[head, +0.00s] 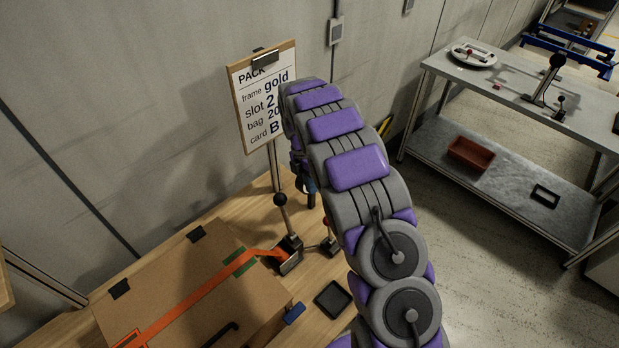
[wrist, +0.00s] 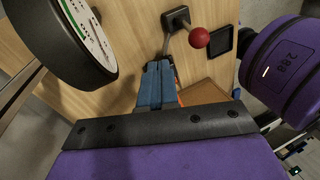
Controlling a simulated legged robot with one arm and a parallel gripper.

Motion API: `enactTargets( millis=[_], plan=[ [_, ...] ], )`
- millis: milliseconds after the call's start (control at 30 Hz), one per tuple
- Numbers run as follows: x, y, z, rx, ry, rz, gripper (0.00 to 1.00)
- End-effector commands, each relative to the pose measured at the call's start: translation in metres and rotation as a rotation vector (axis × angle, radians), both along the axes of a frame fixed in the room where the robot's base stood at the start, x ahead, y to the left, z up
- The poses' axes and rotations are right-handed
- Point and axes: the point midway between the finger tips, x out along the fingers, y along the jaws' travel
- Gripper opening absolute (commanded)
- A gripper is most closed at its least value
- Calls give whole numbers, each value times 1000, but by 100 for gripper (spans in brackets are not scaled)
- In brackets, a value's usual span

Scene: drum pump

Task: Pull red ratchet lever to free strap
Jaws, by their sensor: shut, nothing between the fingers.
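A lever with a red ball knob (head: 326,222) stands on the wooden bench, right of a black-knobbed lever (head: 281,200). The wrist view also shows the red knob (wrist: 199,38), ahead and to the right of my fingertips. My gripper (head: 311,200) hangs above the levers, partly hidden by my arm. Its blue fingers (wrist: 158,70) are shut, empty, and apart from the red knob. The orange strap (head: 205,294) runs across a cardboard box (head: 180,268) to the black ratchet block (head: 289,256) under the black-knobbed lever.
A small black tray (head: 332,299) lies on the bench right of the box. A clipboard sign (head: 263,95) stands behind the levers, close to my arm. A round, white-faced thing (wrist: 88,30) is close at the wrist view's left. A metal table (head: 510,90) is at the right.

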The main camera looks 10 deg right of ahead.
Motion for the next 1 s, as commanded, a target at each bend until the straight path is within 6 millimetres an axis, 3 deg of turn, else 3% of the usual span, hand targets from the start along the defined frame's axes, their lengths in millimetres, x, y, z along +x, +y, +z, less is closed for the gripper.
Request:
enactTargets(
  millis=[233, 500, 1000],
  plan=[
    [-16, -6, -48, 0, 7, -2, 0],
    [-40, -16, -49, -2, 5, -1, 0],
    [-48, -19, -50, 1, -1, 1, 0]
  ],
)
